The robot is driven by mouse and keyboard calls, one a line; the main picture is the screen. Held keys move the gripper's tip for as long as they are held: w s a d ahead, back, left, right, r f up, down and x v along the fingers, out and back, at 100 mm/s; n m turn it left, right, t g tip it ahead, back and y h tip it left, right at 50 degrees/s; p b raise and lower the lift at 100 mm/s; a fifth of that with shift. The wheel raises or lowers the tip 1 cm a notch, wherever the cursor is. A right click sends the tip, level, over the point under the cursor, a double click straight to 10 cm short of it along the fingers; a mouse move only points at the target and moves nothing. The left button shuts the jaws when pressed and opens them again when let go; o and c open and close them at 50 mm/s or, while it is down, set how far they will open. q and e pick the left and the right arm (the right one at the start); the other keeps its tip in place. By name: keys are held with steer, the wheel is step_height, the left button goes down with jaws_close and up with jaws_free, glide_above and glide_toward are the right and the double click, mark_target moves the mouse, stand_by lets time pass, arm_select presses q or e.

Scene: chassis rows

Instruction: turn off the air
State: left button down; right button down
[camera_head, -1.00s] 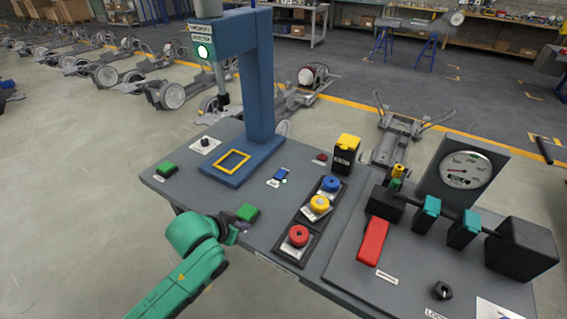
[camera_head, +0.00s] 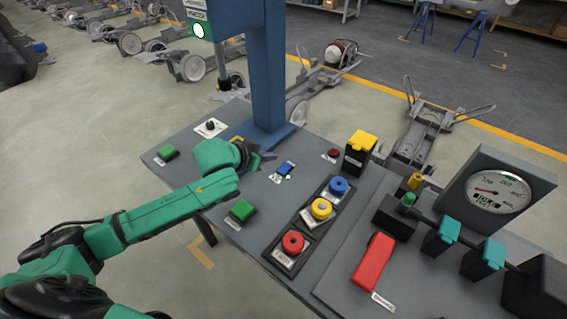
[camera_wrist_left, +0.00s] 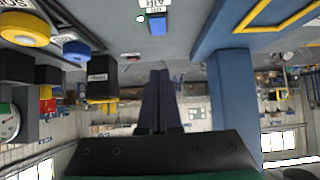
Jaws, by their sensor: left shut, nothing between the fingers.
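A small blue switch (camera_head: 286,168) sits on the grey console top (camera_head: 212,215), with a small lit green lamp (camera_head: 288,178) beside it. In the left wrist view, the blue switch (camera_wrist_left: 157,25) has a white label reading "AIR" beside it, partly cut off by the frame edge. My left gripper (camera_head: 268,156) is shut and empty, close to the left of the blue switch in the head view and apart from it. Its dark fingers (camera_wrist_left: 160,74) point towards the switch in the left wrist view. My right gripper is not in view.
A blue press column (camera_head: 267,75) stands behind the gripper. Green buttons (camera_head: 242,210) and a panel with blue, yellow and red (camera_head: 292,243) buttons flank the switch. A yellow-topped black box (camera_head: 360,152), red lever (camera_head: 373,262), teal valves (camera_head: 447,232) and gauge (camera_head: 497,192) stand right.

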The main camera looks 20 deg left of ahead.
arm_select(q)
glide_above(286, 166)
steer(key=s, duration=0.2)
steer(key=f, duration=0.4)
steer(key=shift+a+f, duration=0.25)
step_height(286, 166, down, 3)
steer(key=shift+w+f+p, duration=0.1)
steer(key=shift+p, duration=0.2)
steer(key=shift+f, duration=0.4)
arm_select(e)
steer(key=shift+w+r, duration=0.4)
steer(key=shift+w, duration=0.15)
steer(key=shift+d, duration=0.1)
arm_select(q)
steer(key=shift+w+f, duration=0.1)
steer(key=shift+f, duration=0.1)
steer(key=shift+w+d, duration=0.1)
steer(key=shift+w, duration=0.05)
steer(key=shift+w+d+r, duration=0.15)
steer(key=shift+w+d, duration=0.1)
steer(key=shift+w, duration=0.4)
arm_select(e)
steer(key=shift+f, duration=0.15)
arm_select(q)
steer(key=shift+r, duration=0.1)
